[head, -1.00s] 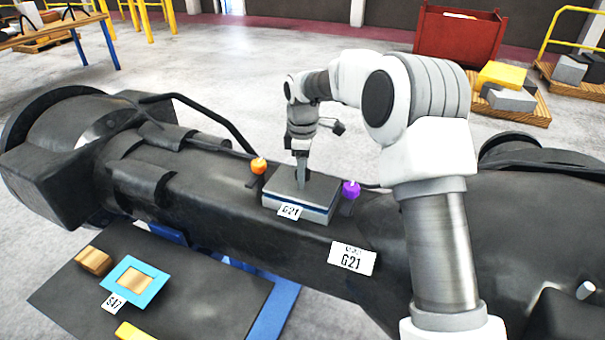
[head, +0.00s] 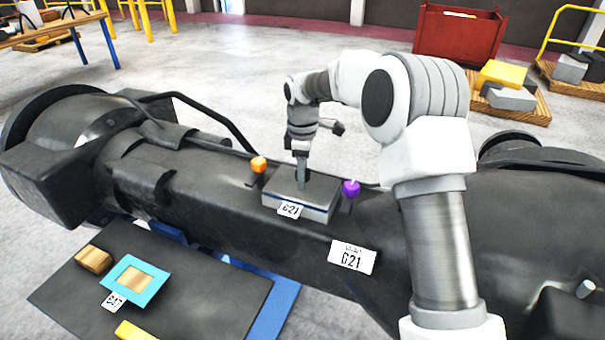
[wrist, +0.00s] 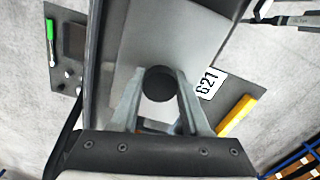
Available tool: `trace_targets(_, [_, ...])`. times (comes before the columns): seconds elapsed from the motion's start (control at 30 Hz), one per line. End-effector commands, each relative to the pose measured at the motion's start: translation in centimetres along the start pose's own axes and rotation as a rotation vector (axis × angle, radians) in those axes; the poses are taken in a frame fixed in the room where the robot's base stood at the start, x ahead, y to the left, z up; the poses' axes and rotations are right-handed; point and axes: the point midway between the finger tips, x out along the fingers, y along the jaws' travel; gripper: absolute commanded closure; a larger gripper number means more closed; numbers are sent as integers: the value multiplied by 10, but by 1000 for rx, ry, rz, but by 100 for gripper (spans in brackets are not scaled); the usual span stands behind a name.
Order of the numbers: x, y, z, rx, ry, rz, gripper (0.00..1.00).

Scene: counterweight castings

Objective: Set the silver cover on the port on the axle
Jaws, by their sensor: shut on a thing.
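The silver cover (head: 322,189) is a flat grey block with a dark blue band along its side and a G21 tag. It lies level on top of the big dark axle (head: 215,195), between an orange-knobbed clamp (head: 258,165) and a purple-knobbed clamp (head: 351,188). My gripper (head: 301,184) comes down on it from above. In the wrist view, my gripper (wrist: 158,92) is shut on the round black knob (wrist: 158,82) of the cover (wrist: 175,40). The port is hidden under the cover; I cannot tell how exactly the cover seats.
In front, a dark board (head: 200,290) holds a cyan-framed piece (head: 122,291), a wooden block (head: 93,259) and a yellow block (head: 133,331). A red bin (head: 457,37) and loaded pallets stand behind.

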Motion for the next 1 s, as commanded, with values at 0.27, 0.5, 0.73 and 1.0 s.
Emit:
trace_targets(0.27, [3,0,0,0,1,2,100])
trace_targets(0.5, [7,0,0,0,1,2,100])
trace_targets(0.73, [7,0,0,0,1,2,19])
trace_targets(1.0, [8,0,0,0,-1,-1,19])
